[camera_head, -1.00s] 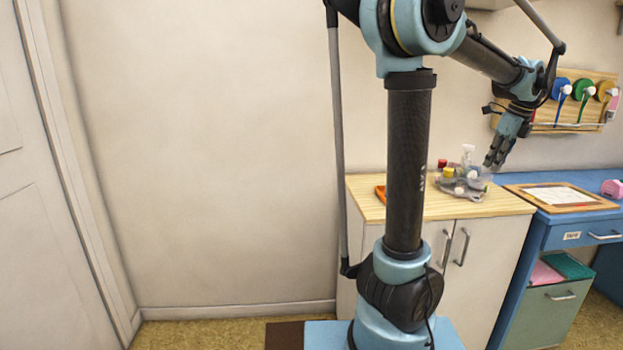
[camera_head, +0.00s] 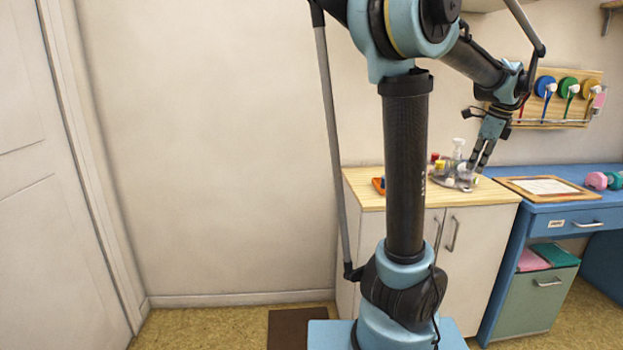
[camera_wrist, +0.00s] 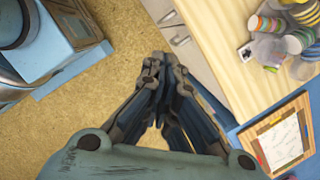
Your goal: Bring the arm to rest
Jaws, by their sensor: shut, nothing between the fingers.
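My gripper (camera_head: 477,164) hangs at the end of my raised arm in the head view, pointing down in front of the tray of bottles on the cabinet. In the wrist view my gripper (camera_wrist: 163,62) is shut, its fingertips together with nothing between them. Below it the wrist view shows the speckled floor and the cabinet's front edge. The wooden cabinet top (camera_head: 370,193) lies to the right in the wrist view (camera_wrist: 215,35).
A grey tray (camera_head: 455,184) with several bottles and jars stands on the cabinet. To its right a blue desk (camera_head: 590,207) holds a framed sheet (camera_head: 545,187). A wall rack (camera_head: 560,122) with coloured tape hangs behind. The wall and floor (camera_head: 200,325) at left are clear.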

